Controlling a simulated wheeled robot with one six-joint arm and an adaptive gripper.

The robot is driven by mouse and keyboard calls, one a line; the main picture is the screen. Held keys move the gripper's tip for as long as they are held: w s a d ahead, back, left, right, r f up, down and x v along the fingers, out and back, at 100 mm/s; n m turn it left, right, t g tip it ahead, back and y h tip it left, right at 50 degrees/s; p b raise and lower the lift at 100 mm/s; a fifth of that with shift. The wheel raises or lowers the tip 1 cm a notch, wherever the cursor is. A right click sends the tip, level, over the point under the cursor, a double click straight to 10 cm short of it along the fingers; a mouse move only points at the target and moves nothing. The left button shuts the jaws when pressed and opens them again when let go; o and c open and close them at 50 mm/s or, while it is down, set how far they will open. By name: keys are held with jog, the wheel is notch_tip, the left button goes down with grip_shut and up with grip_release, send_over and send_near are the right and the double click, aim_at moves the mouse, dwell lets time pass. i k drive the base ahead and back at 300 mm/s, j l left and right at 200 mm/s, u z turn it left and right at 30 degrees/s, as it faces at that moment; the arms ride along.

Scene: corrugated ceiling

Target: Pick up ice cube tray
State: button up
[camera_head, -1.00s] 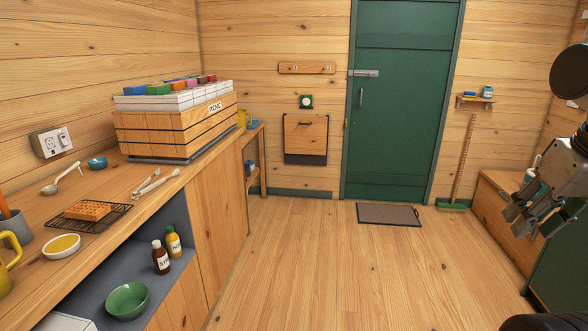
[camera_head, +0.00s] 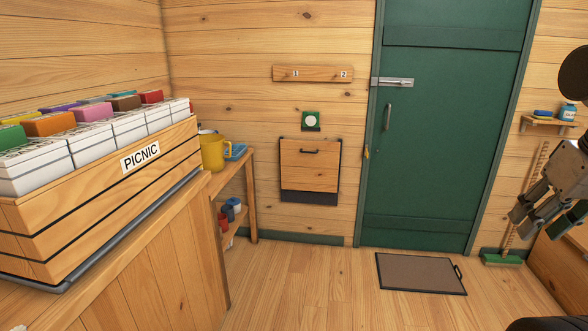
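A small blue tray with a gridded top (camera_head: 236,151), which looks like the ice cube tray, lies on the narrow wooden side table against the far wall. It is partly hidden by a yellow jug (camera_head: 214,152) in front of it. My gripper (camera_head: 540,222) hangs at the right edge of the view, far from the tray. Its fingers are spread apart and nothing shows between them.
The wooden PICNIC crate (camera_head: 110,205) on the counter fills the left. The side table (camera_head: 250,168) stands beyond the counter's end, with small cups on its lower shelf. The floor (camera_head: 310,285) ahead is clear up to a brown doormat (camera_head: 420,274).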

aim_at(238, 149)
jog(key=i, duration=1.85)
jog(key=i+l+u, duration=0.1)
jog(key=i+u, duration=0.3)
jog(key=i+l+u, duration=0.25)
jog(key=i+u, duration=0.15)
jog(key=i, duration=0.2)
jog(key=i+l+u, duration=0.8)
jog(key=l, duration=0.15)
